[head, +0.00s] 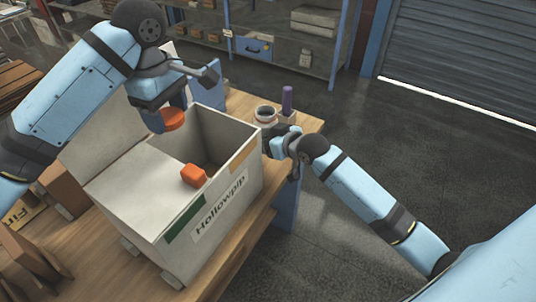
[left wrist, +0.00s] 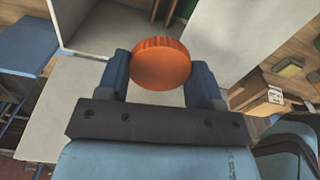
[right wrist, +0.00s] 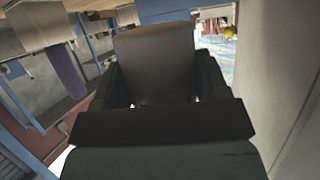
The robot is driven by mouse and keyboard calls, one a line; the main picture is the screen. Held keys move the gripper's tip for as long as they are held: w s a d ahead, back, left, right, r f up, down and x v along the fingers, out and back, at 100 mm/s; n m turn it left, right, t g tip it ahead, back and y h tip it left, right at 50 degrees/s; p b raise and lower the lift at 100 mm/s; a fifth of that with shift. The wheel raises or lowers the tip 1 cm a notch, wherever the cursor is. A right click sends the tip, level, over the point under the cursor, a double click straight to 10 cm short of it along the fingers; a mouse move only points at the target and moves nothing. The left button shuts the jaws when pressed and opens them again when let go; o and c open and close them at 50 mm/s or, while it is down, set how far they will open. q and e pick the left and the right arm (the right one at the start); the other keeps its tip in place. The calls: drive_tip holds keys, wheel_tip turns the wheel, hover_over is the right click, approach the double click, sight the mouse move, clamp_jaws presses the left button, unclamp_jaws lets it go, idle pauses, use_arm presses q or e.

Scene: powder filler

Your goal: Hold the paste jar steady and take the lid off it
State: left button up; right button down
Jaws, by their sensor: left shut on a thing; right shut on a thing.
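The orange lid (head: 173,119) is off the jar, in my left gripper (head: 168,109), above the open carton at its far left side. In the left wrist view the round, ridged lid (left wrist: 161,62) sits between the two fingers. The paste jar (head: 265,113) stands open at the table's far right, with its dark mouth and pale rim showing. My right gripper (head: 270,130) is shut on the jar from the near side. In the right wrist view the jar's greyish wall (right wrist: 155,65) fills the space between the fingers. The jar's contents are too small to make out.
The large grey carton (head: 222,213) marked "Hollowpip" stands open between the grippers. An orange block (head: 194,175) shows at its opening. A purple cylinder (head: 287,98) stands close beside the jar. Brown boxes (head: 62,188) crowd the left. Shelves (head: 290,50) stand behind.

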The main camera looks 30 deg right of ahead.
drive_tip(key=shift+f+b, duration=0.35)
drive_tip(key=shift+f, duration=2.6)
drive_tip(key=shift+f, duration=0.15)
drive_tip(key=shift+c, duration=0.7)
unclamp_jaws()
